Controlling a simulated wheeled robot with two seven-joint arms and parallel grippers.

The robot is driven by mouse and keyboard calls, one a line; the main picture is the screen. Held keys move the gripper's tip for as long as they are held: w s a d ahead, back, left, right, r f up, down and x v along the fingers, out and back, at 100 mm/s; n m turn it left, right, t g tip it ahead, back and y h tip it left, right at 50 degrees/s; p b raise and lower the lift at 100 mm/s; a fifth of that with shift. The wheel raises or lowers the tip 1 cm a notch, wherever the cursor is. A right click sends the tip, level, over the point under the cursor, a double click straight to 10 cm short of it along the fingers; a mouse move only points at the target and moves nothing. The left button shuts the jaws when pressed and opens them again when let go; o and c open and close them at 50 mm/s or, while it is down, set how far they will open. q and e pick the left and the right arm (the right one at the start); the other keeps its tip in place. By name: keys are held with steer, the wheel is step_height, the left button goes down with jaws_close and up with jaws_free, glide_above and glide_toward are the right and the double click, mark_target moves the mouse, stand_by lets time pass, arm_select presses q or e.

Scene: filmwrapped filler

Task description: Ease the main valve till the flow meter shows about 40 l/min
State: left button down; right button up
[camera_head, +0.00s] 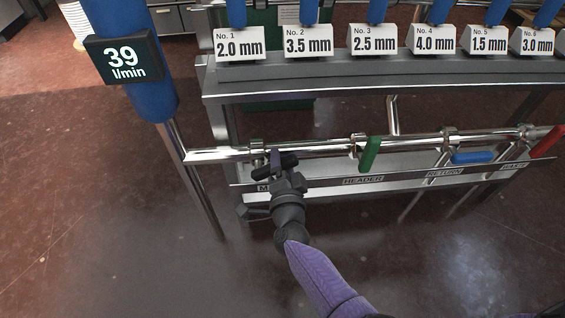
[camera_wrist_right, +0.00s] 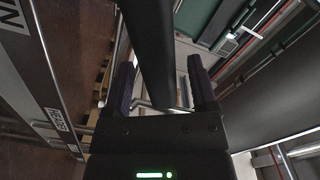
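The flow meter (camera_head: 123,59) on the blue upright pipe at the left reads 39 l/min. The main valve's dark lever (camera_head: 275,158) is at the left end of the chrome pipe, above a label of which only the start shows. My right gripper (camera_head: 276,166) is at this lever, its arm coming up from the bottom. In the right wrist view the dark lever (camera_wrist_right: 152,50) runs between the two fingers, with a visible gap on the right finger's side, so the gripper looks open around it. Contact with the left finger is unclear. My left gripper is not in view.
A green lever (camera_head: 370,154) over HEADER, a blue lever (camera_head: 473,157) over RETURN and a red lever (camera_head: 548,142) sit further right on the same pipe. Above is a metal shelf (camera_head: 300,88) with several numbered millimetre signs. The floor in front is clear.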

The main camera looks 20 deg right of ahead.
steer(key=shift+s+r, duration=0.1)
steer(key=shift+s, duration=0.1)
steer(key=shift+p+v, duration=0.75)
steer(key=shift+v, duration=0.3)
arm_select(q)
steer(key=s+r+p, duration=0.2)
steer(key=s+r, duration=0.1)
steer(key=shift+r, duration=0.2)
arm_select(e)
steer(key=v, duration=0.7)
steer(key=shift+s, duration=0.25)
steer(key=shift+a, duration=0.15)
